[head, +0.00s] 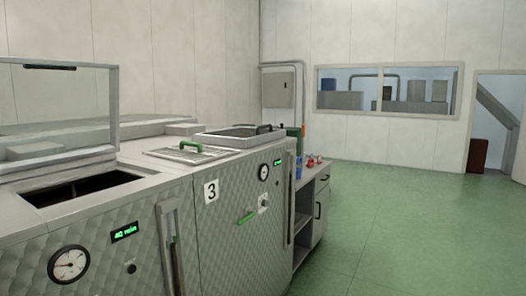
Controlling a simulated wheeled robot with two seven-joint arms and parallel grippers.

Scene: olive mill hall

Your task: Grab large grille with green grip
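A flat grey grille (178,154) with a green grip (191,146) lies on top of the steel machine, near the middle left of the head view. Its grip stands up from its upper face. It is too small in view to make out any bars. Neither of my grippers is in view.
The machine (215,240) has an open hatch (80,188) under a raised clear lid (60,110). A dark hatch with black handles (240,131) sits behind the grille. A low cabinet (312,205) holds small red and blue items. The green floor (420,230) to the right is clear.

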